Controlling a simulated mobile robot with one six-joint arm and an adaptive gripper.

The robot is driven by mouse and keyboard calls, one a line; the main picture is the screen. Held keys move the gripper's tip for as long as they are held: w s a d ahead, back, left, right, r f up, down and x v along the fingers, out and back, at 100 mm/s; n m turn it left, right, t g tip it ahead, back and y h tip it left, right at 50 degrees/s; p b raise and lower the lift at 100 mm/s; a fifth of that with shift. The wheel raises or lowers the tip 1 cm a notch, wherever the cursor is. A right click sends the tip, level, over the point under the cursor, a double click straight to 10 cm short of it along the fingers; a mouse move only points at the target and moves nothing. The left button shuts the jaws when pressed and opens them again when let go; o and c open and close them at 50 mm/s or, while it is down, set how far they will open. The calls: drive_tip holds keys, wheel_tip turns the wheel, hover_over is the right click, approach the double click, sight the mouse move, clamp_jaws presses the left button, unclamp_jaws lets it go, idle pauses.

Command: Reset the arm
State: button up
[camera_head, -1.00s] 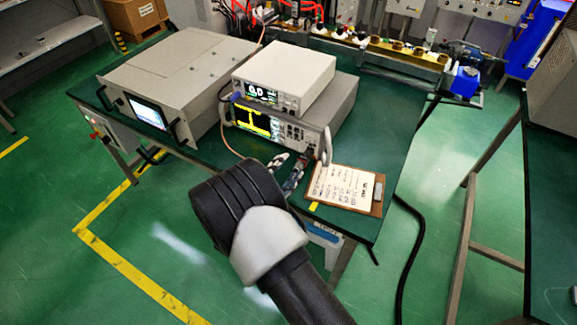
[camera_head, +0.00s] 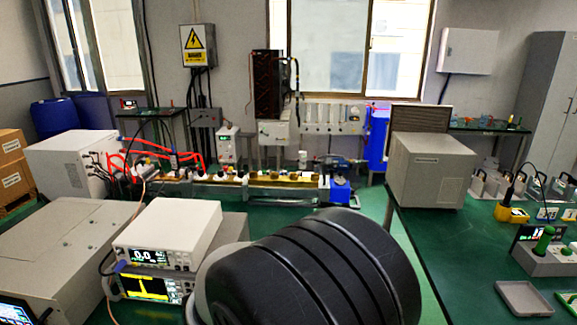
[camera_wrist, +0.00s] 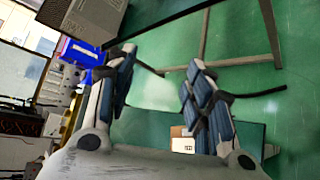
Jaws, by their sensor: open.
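My arm fills the lower middle of the head view as a large black ribbed joint; the gripper itself is hidden there. In the wrist view my gripper (camera_wrist: 155,88) is open, its two fingers apart with nothing between them. Beyond the fingers lie green floor and a table frame. The stacked instruments (camera_head: 168,232) with lit screens stand left of my arm in the head view, and the large grey unit (camera_head: 65,245) is at the far left.
A green table (camera_head: 480,248) on the right carries a beige box (camera_head: 432,170) and small devices. A bench with a brass bar (camera_head: 275,180) and red hoses runs along the back. A blue cabinet (camera_head: 377,137) stands behind. Green floor shows between the tables.

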drive_tip(key=s+d+r+m+g+y, duration=0.1)
drive_tip(key=s+d+r+m+g, duration=0.25)
drive_tip(key=s+d, duration=0.4)
drive_tip(key=s+d+r+m+y, duration=0.1)
drive_tip(key=s+r+m+y, duration=0.2)
drive_tip(key=s+m+y, duration=0.6)
drive_tip(key=s, duration=0.7)
drive_tip(key=shift+s+y, duration=0.4)
drive_tip(key=shift+r+m+t, duration=0.1)
drive_tip(key=shift+m+t, duration=0.15)
drive_tip(key=shift+c, duration=0.5)
